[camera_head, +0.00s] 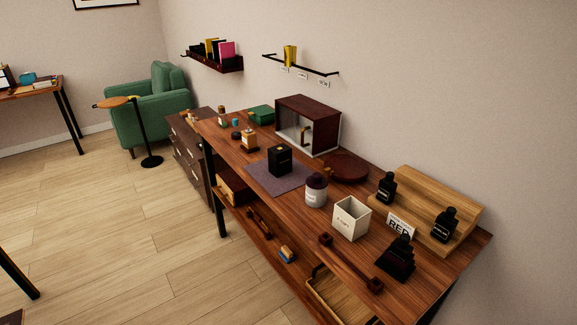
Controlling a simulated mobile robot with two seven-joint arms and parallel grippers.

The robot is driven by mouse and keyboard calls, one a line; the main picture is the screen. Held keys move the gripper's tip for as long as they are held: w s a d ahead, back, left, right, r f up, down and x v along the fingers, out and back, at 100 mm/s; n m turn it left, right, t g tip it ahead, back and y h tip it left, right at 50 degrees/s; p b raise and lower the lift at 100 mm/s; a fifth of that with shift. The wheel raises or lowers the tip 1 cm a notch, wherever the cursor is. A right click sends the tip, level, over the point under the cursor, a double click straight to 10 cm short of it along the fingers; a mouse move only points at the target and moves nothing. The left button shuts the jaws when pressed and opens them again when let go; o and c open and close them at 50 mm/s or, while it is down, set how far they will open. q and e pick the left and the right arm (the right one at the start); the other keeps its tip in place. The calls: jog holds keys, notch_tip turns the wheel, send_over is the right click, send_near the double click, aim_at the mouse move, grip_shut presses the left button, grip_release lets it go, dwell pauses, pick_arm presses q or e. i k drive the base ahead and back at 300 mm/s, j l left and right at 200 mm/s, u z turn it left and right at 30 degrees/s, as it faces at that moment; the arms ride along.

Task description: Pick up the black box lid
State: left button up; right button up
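A black box (280,161) with a small gold mark on its front stands upright on a grey-purple mat (263,184) on the long wooden table. Its top looks dark and closed, but I cannot make out a seam between lid and box at this size. Neither of my grippers shows in the head view.
Near the box stand an amber bottle (249,140), a white jar with a dark cap (316,191), a round dark red disc (346,168) and a glass-fronted cabinet (307,124). A white open cup (350,217), black bottles (445,223) and a dark stepped object (398,260) stand nearer.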

aim_at(280, 155)
jog(key=i+j+z, duration=0.15)
jog(key=z, duration=1.1)
jog(key=j+z, duration=0.65)
jog(key=j, duration=0.2)
jog(key=j+z, duration=0.2)
jog(key=j, duration=0.25)
jog(key=k+j+z, duration=0.2)
jog(key=j, duration=0.25)
jog(key=k+j, duration=0.1)
jog(key=j, duration=0.5)
jog(key=j+z, duration=0.1)
jog(key=j, duration=0.55)
jog(key=k+j, duration=0.15)
jog(key=j, duration=0.7)
jog(key=i, duration=0.05)
